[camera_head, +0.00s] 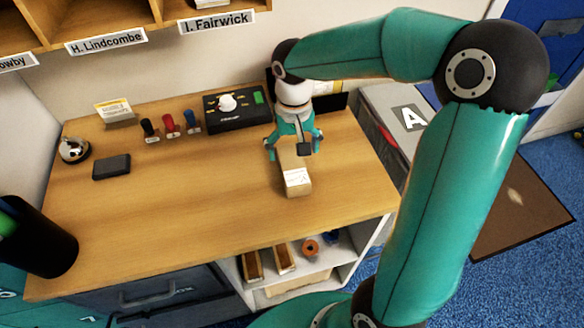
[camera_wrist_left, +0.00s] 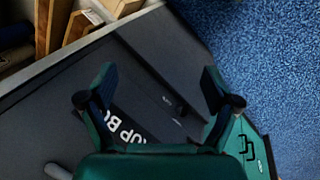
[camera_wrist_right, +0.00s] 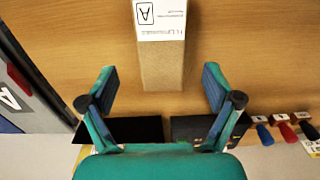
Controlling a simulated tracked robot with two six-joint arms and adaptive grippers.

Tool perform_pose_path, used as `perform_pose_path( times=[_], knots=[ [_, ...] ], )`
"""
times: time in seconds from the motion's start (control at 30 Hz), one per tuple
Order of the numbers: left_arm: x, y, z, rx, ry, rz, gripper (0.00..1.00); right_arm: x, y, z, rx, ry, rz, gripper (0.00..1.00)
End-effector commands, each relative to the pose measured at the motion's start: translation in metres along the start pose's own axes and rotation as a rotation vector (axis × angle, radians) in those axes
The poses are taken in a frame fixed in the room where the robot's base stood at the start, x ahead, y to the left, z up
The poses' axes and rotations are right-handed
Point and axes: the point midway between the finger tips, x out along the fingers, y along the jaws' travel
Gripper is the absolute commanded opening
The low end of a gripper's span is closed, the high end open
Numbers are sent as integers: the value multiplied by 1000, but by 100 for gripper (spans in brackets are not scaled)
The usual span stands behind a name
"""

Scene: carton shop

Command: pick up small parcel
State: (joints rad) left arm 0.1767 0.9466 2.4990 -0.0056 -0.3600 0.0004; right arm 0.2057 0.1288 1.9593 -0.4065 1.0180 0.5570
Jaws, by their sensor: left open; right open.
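The small parcel (camera_head: 295,180), a brown carton block with a white label, lies on the wooden counter (camera_head: 210,215). In the right wrist view the parcel (camera_wrist_right: 163,65) shows its label with a boxed letter A. My right gripper (camera_head: 293,148) is open over the far end of the parcel. In the right wrist view, the fingers of my right gripper (camera_wrist_right: 160,85) stand apart on either side of the parcel's near end, with gaps on both sides. My left gripper (camera_wrist_left: 155,85) is open and empty above a dark box with partly hidden white lettering, and does not show in the head view.
A black control box (camera_head: 237,108), several stamps (camera_head: 170,125), a bell (camera_head: 73,150), a dark pad (camera_head: 111,167) and a card holder (camera_head: 115,112) stand on the counter. A grey bin marked A (camera_head: 408,118) is right of it. The counter's front middle is clear.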

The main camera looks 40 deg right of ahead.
Motion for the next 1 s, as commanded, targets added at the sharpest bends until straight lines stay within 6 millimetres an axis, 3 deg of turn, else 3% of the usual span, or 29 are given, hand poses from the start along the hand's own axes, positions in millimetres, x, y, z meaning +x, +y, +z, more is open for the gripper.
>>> perform_pose_path(
  times=[0.27, 0.53, 0.83, 1.0],
  knots=[
    [-4, 2, 0, 0, 0, 0, 89, 18, 0, 2, 2, -5, 1, 90],
    [-11, 4, 0, 0, 0, 0, 89, 55, -1, 2, 2, -4, 0, 90],
    [-11, 4, 0, 0, 0, 0, 89, 60, -2, 2, 2, 0, -2, 90],
    [-11, 4, 0, 0, 0, 0, 89, 60, -2, 2, 2, 0, -2, 61]
  ],
)
